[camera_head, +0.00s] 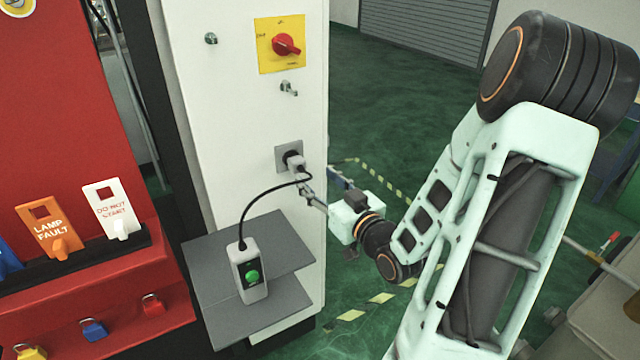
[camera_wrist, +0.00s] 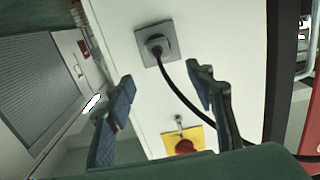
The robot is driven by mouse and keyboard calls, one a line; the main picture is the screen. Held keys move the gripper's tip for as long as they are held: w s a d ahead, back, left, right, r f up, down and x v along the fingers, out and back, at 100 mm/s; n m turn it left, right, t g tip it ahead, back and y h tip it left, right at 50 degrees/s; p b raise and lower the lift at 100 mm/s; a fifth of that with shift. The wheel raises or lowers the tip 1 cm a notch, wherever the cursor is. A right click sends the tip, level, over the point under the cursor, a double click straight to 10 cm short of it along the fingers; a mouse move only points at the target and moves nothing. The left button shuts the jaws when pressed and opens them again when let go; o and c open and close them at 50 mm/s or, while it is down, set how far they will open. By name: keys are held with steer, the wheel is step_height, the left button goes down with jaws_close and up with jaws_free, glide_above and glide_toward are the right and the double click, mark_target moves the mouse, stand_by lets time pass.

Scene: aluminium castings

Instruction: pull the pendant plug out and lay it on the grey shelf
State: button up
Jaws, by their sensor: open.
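The pendant plug (camera_head: 297,164) sits in a grey square socket plate (camera_head: 281,156) on the white cabinet side. In the wrist view the plug (camera_wrist: 157,46) looks dark, with the plate (camera_wrist: 171,51) around it. A black cable (camera_head: 262,192) runs from it to the pendant (camera_head: 250,275), a pale box with a green button, upright on the grey shelf (camera_head: 215,250). My gripper (camera_head: 306,182) is open and empty near the plug. In the wrist view the plug is beyond and between the fingertips (camera_wrist: 160,75), apart from them. The cable passes close by the right finger.
A red rotary switch on a yellow plate (camera_head: 282,45) and a small metal latch (camera_head: 289,88) are above the socket. A red panel (camera_head: 70,130) with tags and padlocks stands to the left. The shelf has bare room beside the pendant.

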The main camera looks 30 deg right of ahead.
mark_target(300, 163)
steer(key=w, duration=1)
steer(key=shift+a+f+b, duration=0.15)
steer(key=shift+f+b, duration=0.1)
steer(key=shift+b, duration=0.05)
jaws_close()
